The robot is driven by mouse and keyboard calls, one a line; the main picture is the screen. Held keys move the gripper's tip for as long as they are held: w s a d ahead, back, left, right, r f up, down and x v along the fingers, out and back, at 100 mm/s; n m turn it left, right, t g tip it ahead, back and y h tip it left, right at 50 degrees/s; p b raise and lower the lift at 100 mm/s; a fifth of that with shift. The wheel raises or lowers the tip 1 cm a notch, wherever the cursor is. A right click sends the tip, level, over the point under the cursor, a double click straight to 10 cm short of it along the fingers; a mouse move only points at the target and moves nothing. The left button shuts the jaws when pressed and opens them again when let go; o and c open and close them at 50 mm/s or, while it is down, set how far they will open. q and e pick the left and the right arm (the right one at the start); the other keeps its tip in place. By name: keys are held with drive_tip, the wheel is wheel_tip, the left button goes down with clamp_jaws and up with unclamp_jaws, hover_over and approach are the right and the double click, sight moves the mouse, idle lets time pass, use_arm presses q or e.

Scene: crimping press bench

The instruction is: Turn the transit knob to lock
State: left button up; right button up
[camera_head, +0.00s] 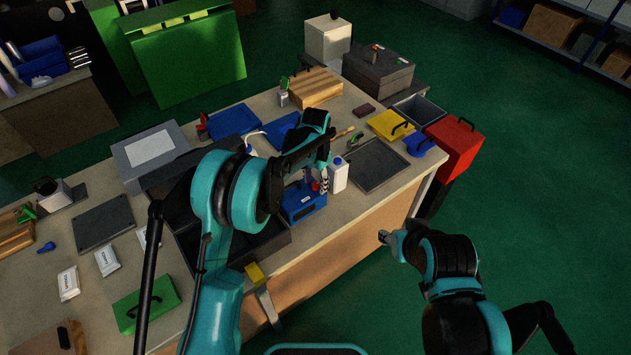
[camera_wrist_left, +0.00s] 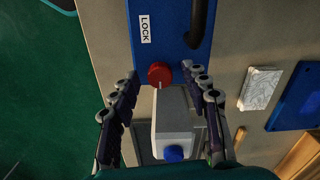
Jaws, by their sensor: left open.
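The transit knob (camera_wrist_left: 159,74) is a round red knob on a blue panel (camera_wrist_left: 172,30) in the left wrist view. A pale mark on it points toward the bottom of that picture, away from the white LOCK label (camera_wrist_left: 145,29) above it. My left gripper (camera_wrist_left: 160,70) is open, with one finger on each side of the knob; I cannot tell whether either touches it. In the head view my left gripper (camera_head: 318,184) is over the small blue unit (camera_head: 303,204) and partly hides it. My right gripper (camera_head: 384,237) hangs off the bench's front edge, too small to read.
A white bottle (camera_head: 338,174) with a blue cap stands close beside the unit and shows between my fingers in the wrist view (camera_wrist_left: 174,128). A black handle (camera_wrist_left: 200,22) is on the panel. A grey tray (camera_head: 376,165) lies to the right.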

sight(315, 184)
use_arm(q)
wheel_tip(315, 184, up, 12)
idle(0.5)
idle(0.3)
drive_tip(key=s+a+r+n+t, duration=0.35)
drive_tip(key=s+a+r, duration=0.55)
drive_tip(key=s+a, duration=0.3)
drive_tip(key=s+a+f+n+t, duration=0.2)
drive_tip(key=s, duration=0.6)
drive_tip(key=s+a+f+n+t, duration=0.1)
drive_tip(key=s+a+f+n, duration=0.1)
drive_tip(key=s, duration=0.6)
drive_tip(key=shift+s+a+f+n+t+b, duration=0.25)
drive_tip(key=shift+a+f+n+t+b, duration=0.1)
drive_tip(key=shift+a+n, duration=0.4)
